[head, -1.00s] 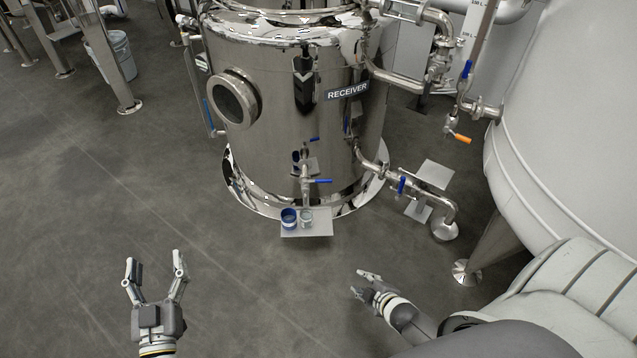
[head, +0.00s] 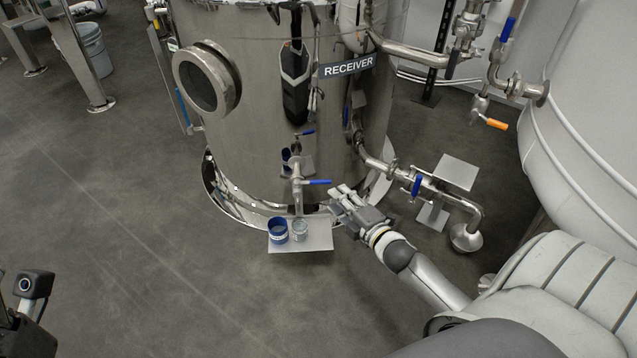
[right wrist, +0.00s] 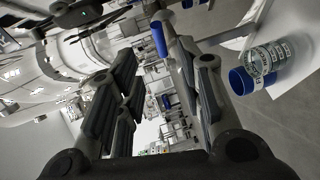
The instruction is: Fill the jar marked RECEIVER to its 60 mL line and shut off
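The steel tank labelled RECEIVER (head: 347,67) has a low outlet tap with a blue lever handle (head: 317,182). My left gripper (head: 25,300) is cut off at the lower left.
A side pipe with a blue-handled valve (head: 416,186) runs out right of the tank. An orange-handled valve (head: 496,124) hangs higher. A large pale tank (head: 585,120) fills the right side. Open floor (head: 130,220) lies at left.

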